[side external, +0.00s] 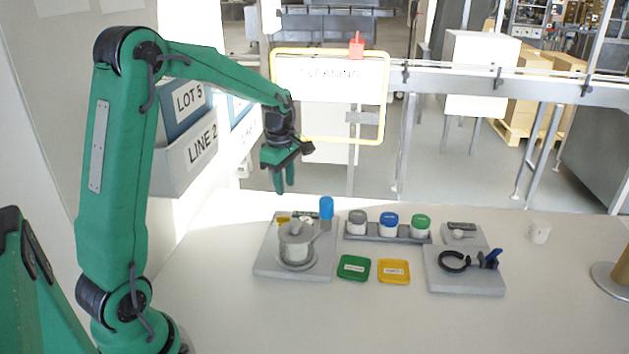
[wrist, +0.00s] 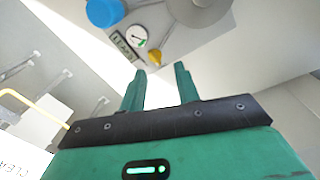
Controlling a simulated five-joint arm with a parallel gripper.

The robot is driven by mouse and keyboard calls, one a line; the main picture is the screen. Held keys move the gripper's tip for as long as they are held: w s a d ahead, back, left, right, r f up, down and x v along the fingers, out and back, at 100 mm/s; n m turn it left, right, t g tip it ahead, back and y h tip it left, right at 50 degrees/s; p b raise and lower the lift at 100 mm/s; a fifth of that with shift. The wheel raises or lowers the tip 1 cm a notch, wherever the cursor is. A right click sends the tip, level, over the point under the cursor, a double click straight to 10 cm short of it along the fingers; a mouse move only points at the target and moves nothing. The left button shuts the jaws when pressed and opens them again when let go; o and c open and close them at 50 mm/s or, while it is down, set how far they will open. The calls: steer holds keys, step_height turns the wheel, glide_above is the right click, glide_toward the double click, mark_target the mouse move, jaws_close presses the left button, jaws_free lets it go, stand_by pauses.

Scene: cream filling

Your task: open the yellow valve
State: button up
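The yellow valve (side external: 283,220) is a small yellow part at the back of the grey filling-station plate (side external: 263,262), partly hidden by the grey vessel (side external: 296,248). In the wrist view the yellow valve (wrist: 155,57) shows as a small knob, just past the fingertips and in line with the gap between them. My gripper (side external: 284,187) hangs above the back of the station, fingers pointing down, clear of the valve. In the wrist view my gripper (wrist: 160,70) has its two green fingers apart with nothing between them.
A blue-topped cylinder (side external: 326,207) stands beside the vessel. A round gauge (wrist: 135,36) sits beside the valve. A rack (side external: 390,238) of lidded jars, green (side external: 354,267) and yellow (side external: 394,271) trays, and a clamp stand (side external: 466,280) lie right. The front table is clear.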

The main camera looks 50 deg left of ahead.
mark_target(283, 217)
steer(key=a+f+n, duration=0.1)
steer(key=w+a+f+n, duration=0.1)
steer(key=a+f, duration=0.1)
steer(key=a+f+n, duration=0.1)
steer(key=f+n, duration=0.1)
steer(key=shift+w+a+g, duration=0.2)
steer(key=shift+w+g, duration=0.1)
steer(key=shift+g, duration=0.1)
steer(key=shift+f, duration=3.8)
jaws_close()
